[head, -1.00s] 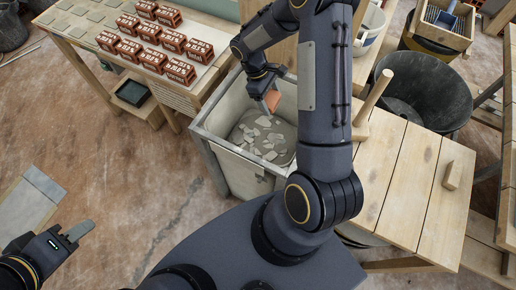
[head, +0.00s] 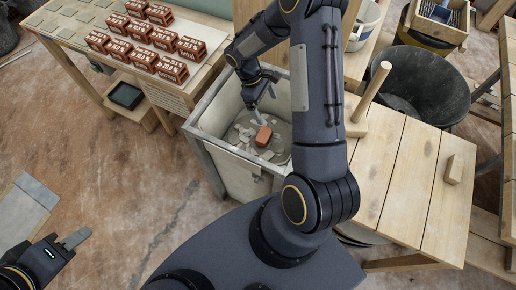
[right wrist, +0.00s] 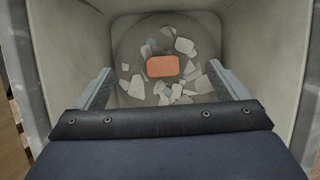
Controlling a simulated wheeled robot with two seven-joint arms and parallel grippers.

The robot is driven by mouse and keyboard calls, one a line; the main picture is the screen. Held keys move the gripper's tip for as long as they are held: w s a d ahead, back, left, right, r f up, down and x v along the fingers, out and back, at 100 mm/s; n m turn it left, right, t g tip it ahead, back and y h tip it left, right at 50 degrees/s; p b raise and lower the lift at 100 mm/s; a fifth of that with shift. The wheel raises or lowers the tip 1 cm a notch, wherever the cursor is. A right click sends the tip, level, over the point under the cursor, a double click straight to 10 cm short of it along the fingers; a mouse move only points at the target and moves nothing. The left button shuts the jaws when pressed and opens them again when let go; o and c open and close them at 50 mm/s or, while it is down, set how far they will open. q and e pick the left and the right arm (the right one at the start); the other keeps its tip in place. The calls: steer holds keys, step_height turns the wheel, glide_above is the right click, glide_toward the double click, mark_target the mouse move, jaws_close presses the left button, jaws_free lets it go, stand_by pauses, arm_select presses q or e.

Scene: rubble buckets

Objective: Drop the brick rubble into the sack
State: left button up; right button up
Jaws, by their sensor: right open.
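An orange-red piece of brick rubble (head: 263,136) lies inside the sack (head: 207,139), a pale square-mouthed container, on grey broken pieces. In the right wrist view the brick rubble (right wrist: 163,66) is near the middle of the bottom, with pale shards around it. My right gripper (head: 262,97) is above the sack's opening, pointing down, open and empty, apart from the brick. In the right wrist view its two fingers (right wrist: 160,90) are spread wide. My left gripper (head: 78,238) is at the lower left over the floor, far from the sack; its jaw opening is not clear.
A wooden bench (head: 75,40) with several labelled bricks (head: 160,38) stands at the upper left. A wooden table (head: 405,180) with an upright peg and a small block is at the right. A dark bucket (head: 425,85) stands behind it. The left floor is mostly clear.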

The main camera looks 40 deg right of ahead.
steer(key=v, duration=0.7)
steer(key=shift+w+r+b, duration=0.15)
steer(key=shift+r+b, duration=0.2)
steer(key=shift+b, duration=0.05)
steer(key=shift+a, duration=0.1)
steer(key=s+a+r+m+t+y, duration=0.35)
steer(key=s+r, duration=0.55)
steer(key=r, duration=0.3)
steer(key=s+a+r+m+t+y, duration=0.2)
steer(key=s+a+t, duration=0.3)
steer(key=s+a, duration=0.3)
steer(key=s+r+m, duration=0.1)
steer(key=s, duration=0.1)
steer(key=shift+s+a+r+m+t, duration=0.25)
steer(key=shift+s+r+m+t, duration=0.1)
steer(key=shift+s+r, duration=0.05)
steer(key=shift+s+a+f+y, duration=0.1)
steer(key=shift+s+a+y, duration=0.15)
steer(key=shift+s+a, duration=0.1)
